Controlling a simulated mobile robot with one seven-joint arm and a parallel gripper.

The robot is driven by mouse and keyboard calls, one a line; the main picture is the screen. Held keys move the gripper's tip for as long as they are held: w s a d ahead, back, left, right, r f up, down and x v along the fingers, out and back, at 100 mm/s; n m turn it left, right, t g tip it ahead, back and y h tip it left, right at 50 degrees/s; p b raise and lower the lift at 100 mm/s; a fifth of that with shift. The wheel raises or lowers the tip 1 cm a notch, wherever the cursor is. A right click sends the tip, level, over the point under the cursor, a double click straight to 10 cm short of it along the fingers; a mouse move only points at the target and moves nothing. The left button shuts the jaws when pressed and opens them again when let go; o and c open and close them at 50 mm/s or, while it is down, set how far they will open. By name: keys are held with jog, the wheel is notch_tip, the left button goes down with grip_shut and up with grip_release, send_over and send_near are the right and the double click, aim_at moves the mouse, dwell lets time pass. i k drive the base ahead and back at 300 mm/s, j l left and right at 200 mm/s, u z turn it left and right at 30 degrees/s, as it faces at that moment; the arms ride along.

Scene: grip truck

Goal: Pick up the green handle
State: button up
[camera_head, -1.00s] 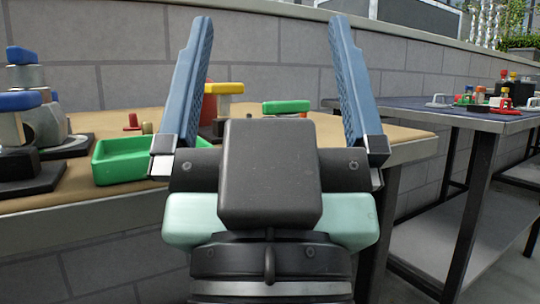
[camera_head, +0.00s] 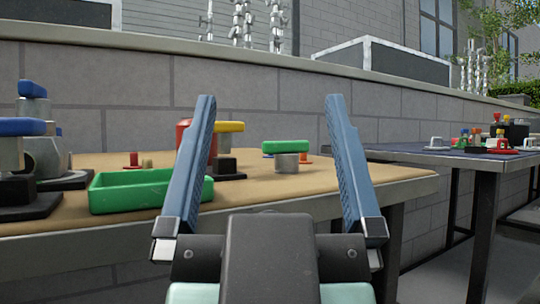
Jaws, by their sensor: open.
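The green handle (camera_head: 285,147) is a flat green bar on top of a short grey cylinder (camera_head: 286,163). It stands on the tan tabletop near the table's right part. My gripper (camera_head: 268,105) is open, with its two blue fingers pointing up and spread wide. In the picture the green handle shows between the fingers, beyond them and apart from them. Nothing is held between the fingers.
A green tray (camera_head: 150,205) lies left of my gripper. A yellow-topped handle (camera_head: 229,127) on a dark base stands just left of the green one. Blue-topped handles (camera_head: 22,127) are at far left. A second table (camera_head: 410,156) stands to the right.

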aim_at(286, 155)
jog(key=k+j+z, duration=0.15)
jog(key=j, duration=0.25)
jog(key=k+j+z, duration=0.35)
jog(key=k+j, duration=0.2)
jog(key=j, duration=0.2)
